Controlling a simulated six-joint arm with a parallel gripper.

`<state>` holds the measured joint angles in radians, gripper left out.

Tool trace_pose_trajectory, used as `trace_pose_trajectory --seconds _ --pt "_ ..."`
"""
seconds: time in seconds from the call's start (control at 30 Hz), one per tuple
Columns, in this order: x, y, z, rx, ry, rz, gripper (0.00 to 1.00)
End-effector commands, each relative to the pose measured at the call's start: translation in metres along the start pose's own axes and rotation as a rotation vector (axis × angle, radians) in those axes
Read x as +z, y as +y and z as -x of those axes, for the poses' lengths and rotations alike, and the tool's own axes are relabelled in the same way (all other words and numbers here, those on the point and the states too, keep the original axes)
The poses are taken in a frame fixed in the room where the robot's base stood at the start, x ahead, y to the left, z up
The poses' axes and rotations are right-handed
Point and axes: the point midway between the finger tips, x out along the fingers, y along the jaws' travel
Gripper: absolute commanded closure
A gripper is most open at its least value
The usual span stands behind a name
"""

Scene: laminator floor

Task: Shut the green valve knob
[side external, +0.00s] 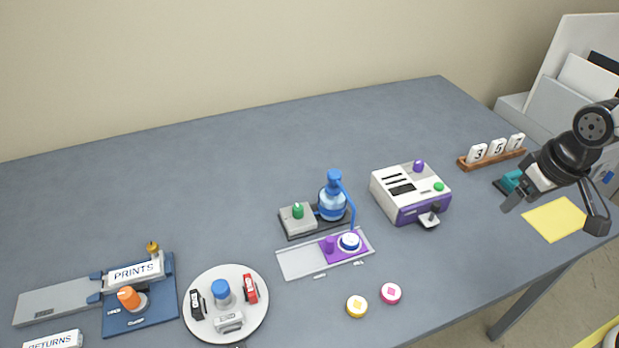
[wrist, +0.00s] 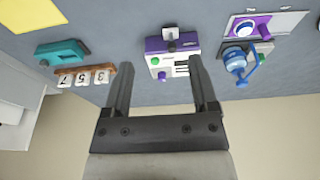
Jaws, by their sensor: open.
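The green valve knob (side external: 298,210) stands on a small grey box at the table's middle, just left of a blue bottle (side external: 332,203). I cannot tell the knob's turn position. My gripper (side external: 553,214) is above the table's right end, far from the knob. In the wrist view, my gripper (wrist: 160,63) is open and empty, its fingers spread wide.
A white and purple machine (side external: 410,194) with its own green button stands between my gripper and the knob. Number tiles (side external: 497,148), a teal tool (side external: 510,182) and a yellow sheet (side external: 554,219) are near my gripper.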

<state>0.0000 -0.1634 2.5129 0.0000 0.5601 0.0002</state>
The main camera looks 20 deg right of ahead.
Motion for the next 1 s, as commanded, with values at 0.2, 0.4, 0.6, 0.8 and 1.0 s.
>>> trace_pose_trajectory --seconds 0.2,0.4,0.6,0.8,1.0 --pt "-0.016 -0.007 -0.001 -0.010 0.004 -0.104 0.25" --pt "-0.033 -0.015 -0.001 -0.022 0.008 -0.220 0.25" --pt "-0.058 -0.029 -0.002 -0.040 0.010 -0.390 0.25" --pt "-0.093 -0.051 -0.004 -0.069 0.008 -0.637 0.25" --pt "-0.125 -0.077 -0.008 -0.100 -0.005 -0.890 0.25"
